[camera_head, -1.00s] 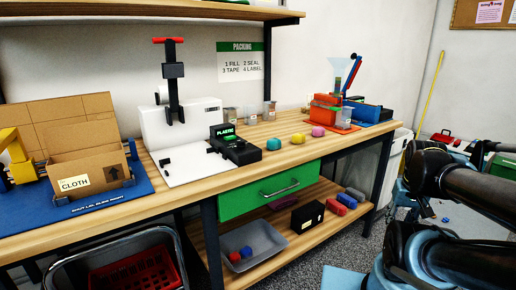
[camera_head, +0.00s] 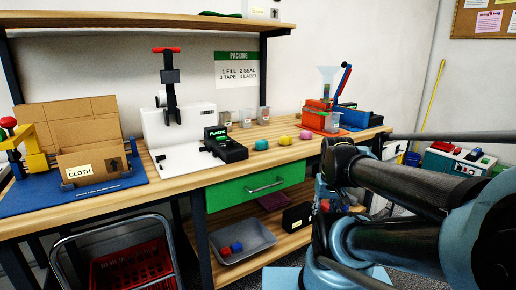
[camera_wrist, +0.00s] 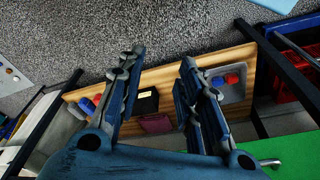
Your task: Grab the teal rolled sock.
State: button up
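A teal rolled item (camera_head: 261,144), likely the sock, sits on the wooden workbench (camera_head: 190,183) just right of the black box marked PLASTIC. A yellow rolled item (camera_head: 285,140) and a pink one (camera_head: 305,135) lie in a row to its right. My gripper (camera_wrist: 160,68) shows in the wrist view with its two fingers spread apart and nothing between them. It is beside the bench, above the floor and lower shelf, well away from the teal item. The teal item is not in the wrist view. In the head view my arm fills the right side and the gripper cannot be made out.
The black PLASTIC box (camera_head: 226,146) and a white sealing machine (camera_head: 180,130) stand left of the teal item. Clear cups (camera_head: 246,118) stand behind it. A green drawer (camera_head: 255,188) is below the bench top. A grey bin (camera_head: 243,250) sits on the lower shelf.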

jog(key=shift+o, duration=0.6)
jog(key=o, duration=0.4)
jog(key=shift+s+r, duration=0.25)
jog(key=o, duration=0.5)
jog(key=shift+a+r, duration=0.15)
jog(key=shift+r, duration=0.45)
jog(key=w+a+r+n+g, duration=0.1)
jog(key=w+a+r+n, duration=0.1)
jog(key=w+a+r, duration=0.5)
jog(key=w+a+r+n, duration=0.2)
jog(key=w+r, duration=0.8)
jog(key=w+a+r+n+g, duration=0.1)
jog(key=w+a+r+n, duration=0.1)
jog(key=w+a+r, duration=0.5)
jog(key=w+a+r+n, duration=0.2)
jog(key=w+a+r, duration=0.4)
jog(key=w, duration=0.3)
send_near(261, 145)
jog(key=w+f, duration=0.2)
jog(key=w, duration=0.1)
jog(key=w+f, duration=0.1)
jog(key=shift+w+a, duration=0.2)
jog(key=shift+w, duration=0.05)
jog(key=shift+s+d+f, duration=0.1)
jog(key=shift+s+f, duration=0.1)
jog(key=shift+f, duration=1.2)
jog(key=shift+s+f, duration=0.15)
jog(key=shift+f, duration=1.25)
